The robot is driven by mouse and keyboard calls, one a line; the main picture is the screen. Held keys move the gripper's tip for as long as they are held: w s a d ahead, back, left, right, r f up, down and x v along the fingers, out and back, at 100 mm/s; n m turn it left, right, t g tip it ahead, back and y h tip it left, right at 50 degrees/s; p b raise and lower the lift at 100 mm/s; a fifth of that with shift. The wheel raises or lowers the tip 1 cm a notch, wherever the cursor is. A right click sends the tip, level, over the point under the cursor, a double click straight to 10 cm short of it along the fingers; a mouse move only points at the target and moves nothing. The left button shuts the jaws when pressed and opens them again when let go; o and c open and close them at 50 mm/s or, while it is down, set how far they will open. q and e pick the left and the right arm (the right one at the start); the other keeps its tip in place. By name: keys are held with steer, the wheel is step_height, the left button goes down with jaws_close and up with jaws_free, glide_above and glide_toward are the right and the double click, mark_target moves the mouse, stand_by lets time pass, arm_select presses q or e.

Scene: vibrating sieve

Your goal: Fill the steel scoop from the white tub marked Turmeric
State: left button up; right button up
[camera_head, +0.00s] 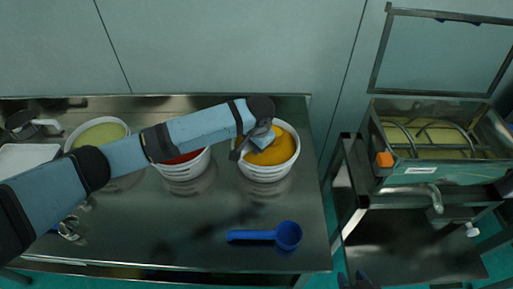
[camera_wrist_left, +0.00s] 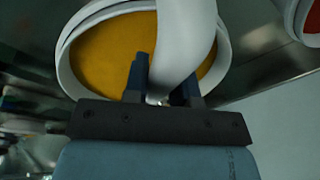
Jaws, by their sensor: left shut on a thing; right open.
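The white tub (camera_head: 265,172) with orange-yellow powder (camera_head: 281,150) stands near the right end of the steel table; its marking cannot be read here. In the left wrist view the tub's rim (camera_wrist_left: 62,60) rings the yellow powder (camera_wrist_left: 100,52). My left gripper (camera_head: 243,151) is over the tub's left part. It is shut on a pale grey curved piece, apparently the steel scoop (camera_wrist_left: 188,35), which stretches over the powder. The scoop's bowl and its contents cannot be made out. Dark tips at the bottom edge of the head view look like my right gripper (camera_head: 354,281), apart and empty.
A tub of red powder (camera_head: 183,172) and one of pale green powder (camera_head: 75,134) stand to the left. A blue scoop (camera_head: 288,236) lies at the table's front right. The sieve machine (camera_head: 420,171) stands on the right, its lid (camera_head: 440,50) raised.

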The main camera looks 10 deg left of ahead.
arm_select(q)
steer(key=shift+s+r+p, duration=0.15)
steer(key=shift+r+p, duration=0.4)
steer(key=shift+p, duration=0.4)
steer(key=shift+s+a+r+t+h+p, duration=0.15)
steer(key=shift+r+t+h+p, duration=0.1)
steer(key=shift+r+t+p, duration=0.2)
steer(key=shift+s+a+r+t+h+p, duration=0.15)
steer(key=shift+r+t+h+p, duration=0.15)
steer(key=shift+r+t, duration=0.2)
steer(key=shift+s+r+t, duration=0.1)
steer(key=shift+r+t, duration=0.2)
steer(key=shift+t, duration=0.15)
steer(key=shift+r+h+p, duration=0.1)
steer(key=shift+h+p, duration=0.15)
steer(key=shift+p, duration=0.05)
arm_select(e)
step_height(320, 180, up, 4)
steer(key=shift+f, duration=0.25)
